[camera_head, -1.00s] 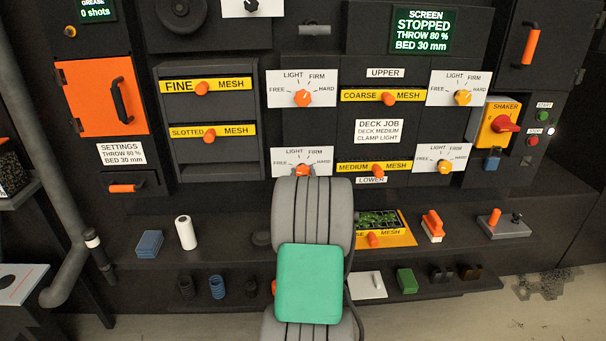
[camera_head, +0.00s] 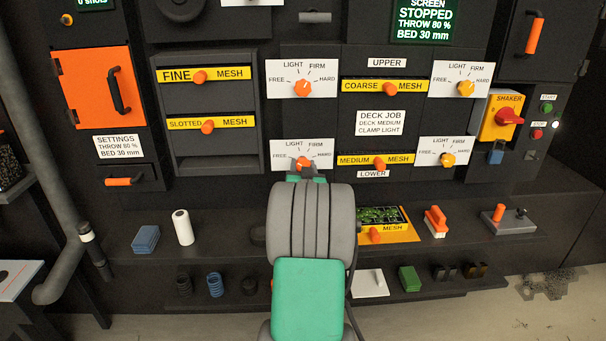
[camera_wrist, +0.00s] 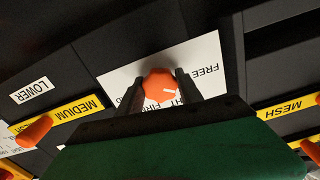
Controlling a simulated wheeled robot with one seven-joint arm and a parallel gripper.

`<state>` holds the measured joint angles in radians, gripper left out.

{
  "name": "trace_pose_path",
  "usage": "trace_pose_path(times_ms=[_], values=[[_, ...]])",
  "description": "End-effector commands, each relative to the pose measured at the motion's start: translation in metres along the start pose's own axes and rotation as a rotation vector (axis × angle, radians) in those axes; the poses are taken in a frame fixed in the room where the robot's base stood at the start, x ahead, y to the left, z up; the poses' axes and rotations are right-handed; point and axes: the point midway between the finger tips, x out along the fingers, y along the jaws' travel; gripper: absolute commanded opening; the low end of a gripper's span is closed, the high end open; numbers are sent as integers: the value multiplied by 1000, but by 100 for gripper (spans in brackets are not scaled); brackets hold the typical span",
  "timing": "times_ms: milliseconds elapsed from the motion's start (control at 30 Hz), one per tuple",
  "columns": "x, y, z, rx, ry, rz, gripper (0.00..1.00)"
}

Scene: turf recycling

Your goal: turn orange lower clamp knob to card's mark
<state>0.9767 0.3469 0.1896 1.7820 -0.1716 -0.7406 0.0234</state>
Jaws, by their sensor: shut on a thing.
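The orange lower clamp knob (camera_head: 302,163) sits on a white dial plate (camera_head: 323,147) marked FREE, LIGHT, FIRM and HARD, at the lower middle of the panel. In the wrist view my gripper (camera_wrist: 160,88) has one dark finger on each side of the orange knob (camera_wrist: 158,78), shut on it. The knob's white line points down right there, toward the partly hidden LIGHT word; exact alignment I cannot tell. In the head view my arm hides most of my gripper. The job card (camera_head: 381,123) right of the dial reads DECK MEDIUM, CLAMP LIGHT.
Another orange knob (camera_head: 303,88) sits above, and yellow knobs (camera_head: 466,88) sit on the right-hand dials. The MEDIUM MESH drawer handle (camera_head: 379,163) is close on the right. A shelf below holds a blue block (camera_head: 146,239), a white roll (camera_head: 183,227) and a mesh tray (camera_head: 398,236).

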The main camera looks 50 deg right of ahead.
Motion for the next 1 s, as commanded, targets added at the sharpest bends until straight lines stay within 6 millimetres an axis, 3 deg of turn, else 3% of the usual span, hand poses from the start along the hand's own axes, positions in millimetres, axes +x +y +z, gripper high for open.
trace_pose_path(times_ms=[600, 1000], values=[[0, 0, 3, 540, 1, -1, 2], [0, -1, 1, 704, -1, 0, 2]])
